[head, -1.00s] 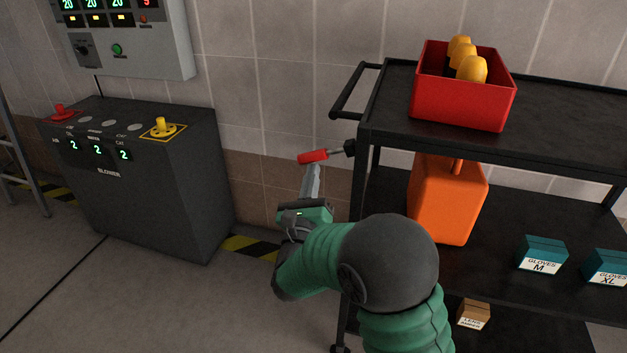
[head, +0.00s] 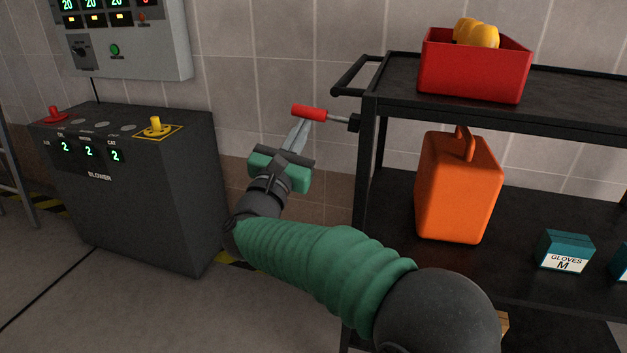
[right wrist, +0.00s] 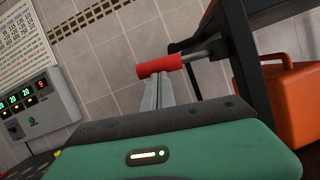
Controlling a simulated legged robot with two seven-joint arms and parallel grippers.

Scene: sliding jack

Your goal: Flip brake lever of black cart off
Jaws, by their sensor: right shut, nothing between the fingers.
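The black cart (head: 368,160) stands at the right in the head view. Its brake lever (head: 309,112), a red grip on a grey rod, sticks out to the left from the cart's corner post, slightly raised at its red end. My right gripper (head: 304,122) is shut and empty, its fingertips just under the red grip, seemingly at or touching it. In the right wrist view the red grip (right wrist: 158,66) lies across the tips of the shut fingers (right wrist: 158,84). My left gripper is not in view.
The cart carries a red bin (head: 472,72) with yellow items on top, and an orange can (head: 455,195) and a glove box (head: 565,251) below. A dark blower cabinet (head: 140,200) stands at the left under a wall panel (head: 130,45). Floor between is clear.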

